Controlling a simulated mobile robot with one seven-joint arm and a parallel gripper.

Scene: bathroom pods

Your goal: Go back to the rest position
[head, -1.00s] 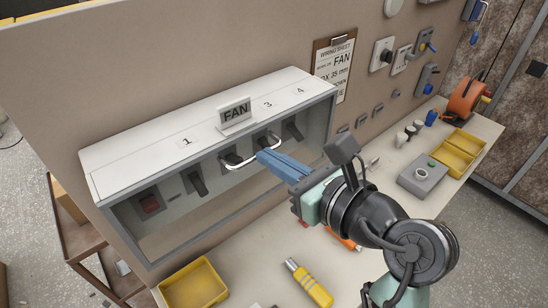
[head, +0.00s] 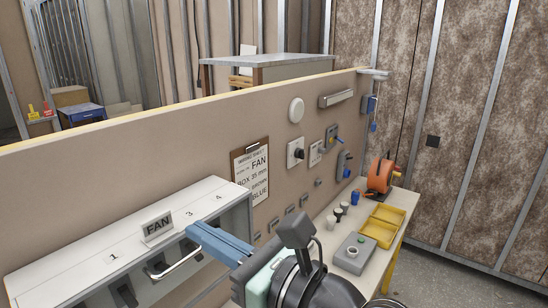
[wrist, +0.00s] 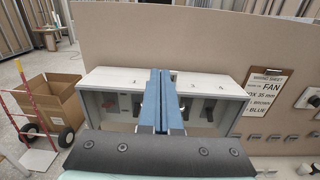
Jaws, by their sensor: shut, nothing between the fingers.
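My gripper (head: 218,242) has blue fingers, which are closed together with nothing between them. In the head view it is in front of a grey breaker box (head: 75,235), near the upper front edge of its white top. In the wrist view the shut fingers (wrist: 160,100) point at the same box (wrist: 105,78) and hide its middle. A FAN sign (head: 158,226) stands on the box top.
A wiring sheet (head: 250,175) hangs on the partition wall (head: 200,130). The wrist view shows a cardboard box (wrist: 55,102) on a red hand truck (wrist: 27,92) at left.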

